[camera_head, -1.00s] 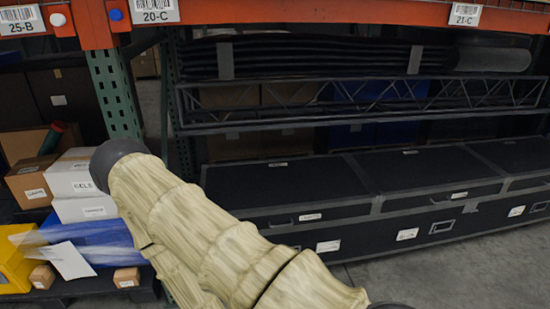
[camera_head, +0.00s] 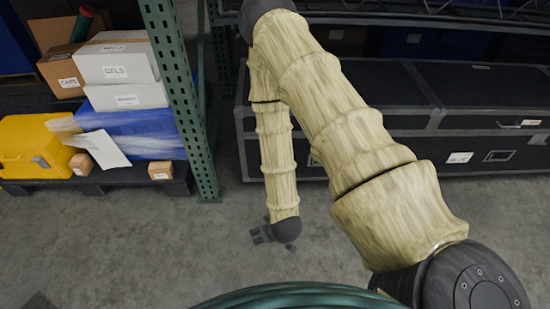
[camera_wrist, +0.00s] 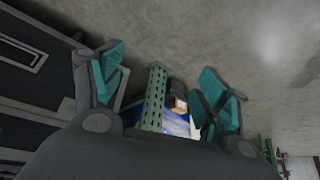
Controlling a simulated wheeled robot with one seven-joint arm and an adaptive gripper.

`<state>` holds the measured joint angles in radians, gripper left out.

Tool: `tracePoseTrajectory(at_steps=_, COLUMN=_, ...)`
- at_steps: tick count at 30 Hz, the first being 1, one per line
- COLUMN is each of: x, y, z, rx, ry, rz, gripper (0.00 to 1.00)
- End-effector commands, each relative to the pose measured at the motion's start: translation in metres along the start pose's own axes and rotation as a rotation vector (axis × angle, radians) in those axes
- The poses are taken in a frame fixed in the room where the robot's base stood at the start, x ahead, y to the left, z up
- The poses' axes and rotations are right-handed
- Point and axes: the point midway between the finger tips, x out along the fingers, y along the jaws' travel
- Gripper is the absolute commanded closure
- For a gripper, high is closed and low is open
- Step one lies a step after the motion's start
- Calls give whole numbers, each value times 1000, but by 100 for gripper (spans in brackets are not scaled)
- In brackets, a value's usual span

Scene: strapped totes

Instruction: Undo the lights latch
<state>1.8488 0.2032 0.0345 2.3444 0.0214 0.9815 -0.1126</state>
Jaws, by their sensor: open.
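No label reading "lights" is legible, so I cannot tell which latch is the lights latch. A yellow case (camera_head: 30,143) with a small grey latch (camera_head: 40,162) on its front sits on the low pallet at the left of the head view. A long black case (camera_head: 455,135) with white labels lies at the right, partly behind my arm. My gripper (camera_head: 272,236) hangs over the bare floor between them, apart from both. In the wrist view my gripper (camera_wrist: 160,88) has its teal-padded fingers spread, with nothing between them.
A green perforated rack post (camera_head: 178,95) stands between the pallet (camera_head: 95,183) and the black case. White boxes (camera_head: 120,65), a blue wrapped bundle (camera_head: 150,132) and small cartons (camera_head: 160,170) crowd the pallet. The grey concrete floor (camera_head: 120,245) in front is clear.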

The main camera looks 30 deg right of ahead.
Motion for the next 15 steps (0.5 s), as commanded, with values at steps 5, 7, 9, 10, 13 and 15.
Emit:
tracePoseTrajectory(at_steps=5, x=54, y=12, z=-33, rx=24, ry=150, rz=19, gripper=25)
tracePoseTrajectory(at_steps=7, x=68, y=16, z=-48, rx=32, ry=208, rz=29, gripper=25)
tracePoseTrajectory(at_steps=9, x=82, y=22, z=-62, rx=41, ry=264, rz=41, gripper=25)
tracePoseTrajectory(at_steps=10, x=87, y=25, z=-68, rx=45, ry=289, rz=46, gripper=25)
tracePoseTrajectory(at_steps=13, x=105, y=35, z=-88, rx=58, ry=369, rz=67, gripper=25)
tracePoseTrajectory(at_steps=15, x=116, y=42, z=-101, rx=68, ry=424, rz=83, gripper=25)
